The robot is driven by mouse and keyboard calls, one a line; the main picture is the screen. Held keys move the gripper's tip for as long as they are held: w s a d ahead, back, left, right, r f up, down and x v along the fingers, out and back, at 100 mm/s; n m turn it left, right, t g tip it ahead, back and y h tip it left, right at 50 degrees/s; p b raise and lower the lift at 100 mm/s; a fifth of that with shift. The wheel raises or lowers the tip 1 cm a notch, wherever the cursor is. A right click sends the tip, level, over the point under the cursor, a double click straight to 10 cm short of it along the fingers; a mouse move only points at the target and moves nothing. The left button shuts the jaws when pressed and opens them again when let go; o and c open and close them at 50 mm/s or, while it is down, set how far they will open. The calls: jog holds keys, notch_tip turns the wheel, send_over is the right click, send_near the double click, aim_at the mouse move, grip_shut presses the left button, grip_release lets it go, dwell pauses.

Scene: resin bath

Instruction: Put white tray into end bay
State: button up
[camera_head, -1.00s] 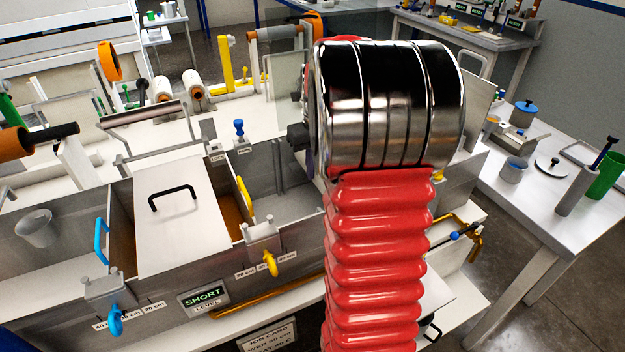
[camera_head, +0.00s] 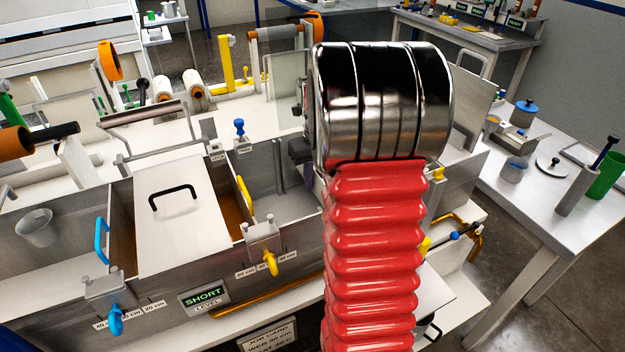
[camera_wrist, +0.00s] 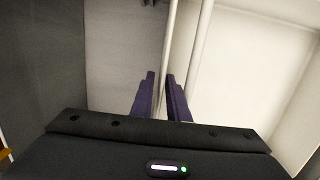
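I cannot tell for certain which object is the white tray. A flat white piece with a black handle (camera_head: 185,225) lies across the metal tank (camera_head: 60,295), with an open section on each side of it. Another white piece (camera_head: 437,295) shows partly at the lower right, behind my red arm. My gripper is mostly hidden behind my wrist in the head view. In the wrist view, its dark purple fingers (camera_wrist: 161,78) stand close together with a narrow gap between them, and nothing is seen held. The end bay is not clearly identifiable; my arm hides the tank's right end.
Pale upright rods (camera_wrist: 182,50) stand close ahead of the fingers in the wrist view. A blue clamp (camera_head: 101,240) and a yellow clamp (camera_head: 244,194) sit on the tank's dividers. A bench (camera_head: 530,205) with cups and a green container (camera_head: 606,176) is at right.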

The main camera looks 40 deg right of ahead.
jog(key=shift+o, duration=0.8)
jog(key=shift+r, duration=0.15)
jog(key=r, duration=0.4)
jog(key=s+r, duration=0.1)
jog(key=r, duration=0.6)
jog(key=shift+s+a+r, duration=0.2)
jog(key=shift+r, duration=0.2)
